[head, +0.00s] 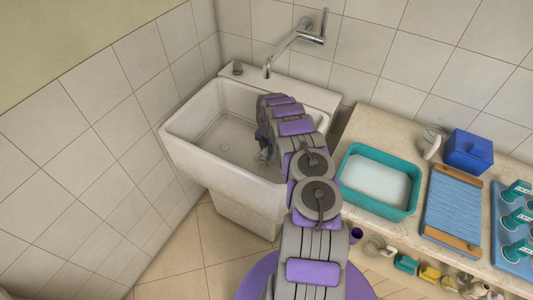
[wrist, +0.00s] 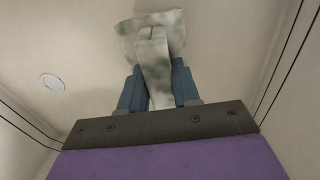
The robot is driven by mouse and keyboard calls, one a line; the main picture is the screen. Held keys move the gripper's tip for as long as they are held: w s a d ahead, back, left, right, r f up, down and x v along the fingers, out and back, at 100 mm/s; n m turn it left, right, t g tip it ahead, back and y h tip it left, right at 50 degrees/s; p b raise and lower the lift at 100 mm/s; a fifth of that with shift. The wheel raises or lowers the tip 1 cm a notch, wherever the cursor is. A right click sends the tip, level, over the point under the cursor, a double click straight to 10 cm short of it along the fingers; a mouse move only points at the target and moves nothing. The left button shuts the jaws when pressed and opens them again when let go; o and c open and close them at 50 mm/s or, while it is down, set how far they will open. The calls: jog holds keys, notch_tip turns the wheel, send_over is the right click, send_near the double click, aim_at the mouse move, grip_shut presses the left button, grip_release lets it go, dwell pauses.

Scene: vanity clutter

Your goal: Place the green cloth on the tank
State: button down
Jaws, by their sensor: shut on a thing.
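The green cloth (wrist: 150,42) shows in the wrist view as a pale, mottled grey-green piece, bunched between the two blue-grey fingers of my gripper (wrist: 157,88). My gripper is shut on it, and the cloth spreads out past the fingertips. The white tank (head: 189,121), a deep basin like a laundry sink, stands in the corner in the head view. My gripper (head: 265,148) is over the basin's right part there, and I cannot make out the cloth. The basin's inside and drain (wrist: 52,81) lie behind the cloth in the wrist view. The cloth's height above the bottom is unclear.
A faucet (head: 290,45) juts from the wall over the tank's back. To the right, a counter (head: 375,122) holds a teal tub (head: 410,205), a blue washboard (head: 455,208), a blue box (head: 467,152) and teal-topped items (head: 516,218). Several small items sit below its front edge.

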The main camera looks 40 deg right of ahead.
jog(key=shift+w+d+f, duration=0.1)
jog(key=shift+w+d, duration=0.15)
jog(key=shift+w, duration=0.25)
notch_tip(320, 180, down, 4)
jog(key=shift+r+b, duration=0.25)
jog(key=shift+b, duration=0.6)
jog(key=shift+r, duration=0.1)
jog(key=c, duration=0.8)
grip_release()
notch_tip(320, 180, up, 8)
jog(key=shift+f+p, duration=0.25)
jog(key=shift+p, duration=0.85)
jog(key=shift+f, duration=0.1)
